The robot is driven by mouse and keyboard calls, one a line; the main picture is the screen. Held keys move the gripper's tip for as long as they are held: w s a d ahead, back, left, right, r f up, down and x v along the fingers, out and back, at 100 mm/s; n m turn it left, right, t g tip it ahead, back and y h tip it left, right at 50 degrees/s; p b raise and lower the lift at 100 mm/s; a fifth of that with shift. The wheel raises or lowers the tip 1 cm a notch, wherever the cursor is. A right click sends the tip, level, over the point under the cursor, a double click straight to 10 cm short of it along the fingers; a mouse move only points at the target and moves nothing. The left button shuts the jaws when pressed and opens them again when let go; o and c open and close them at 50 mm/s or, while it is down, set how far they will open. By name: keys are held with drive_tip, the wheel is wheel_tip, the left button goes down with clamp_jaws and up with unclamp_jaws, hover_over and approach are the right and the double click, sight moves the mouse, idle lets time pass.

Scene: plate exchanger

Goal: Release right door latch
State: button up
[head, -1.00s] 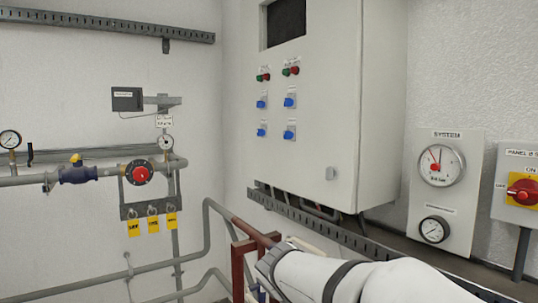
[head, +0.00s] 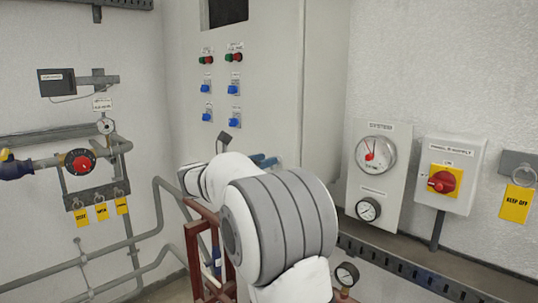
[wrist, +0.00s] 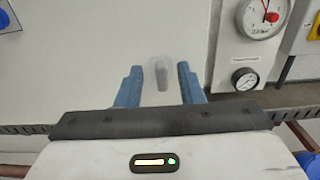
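The door latch (wrist: 162,76) is a small grey handle on a pale plate, low on the cabinet door (wrist: 75,60). It shows in the wrist view between the two blue fingers of my gripper (wrist: 159,83). The fingers are apart on either side of it, with a visible gap to each. I cannot tell how far the fingertips are from the door. In the head view the latch is hidden behind my arm, and part of my gripper (head: 264,160) shows against the lower part of the cabinet door (head: 270,100).
Right of the cabinet are a gauge panel (head: 374,210) and a red and yellow switch box (head: 447,175). A slotted rail (head: 400,266) runs below them. Red pipework (head: 194,245) stands beside my arm. Pipes with a red-centred valve (head: 81,162) are on the left wall.

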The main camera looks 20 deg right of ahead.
drive_tip(key=x, duration=0.2)
drive_tip(key=shift+w+d, duration=0.1)
drive_tip(key=shift+d, duration=0.25)
drive_tip(key=shift+c, duration=0.5)
clamp_jaws()
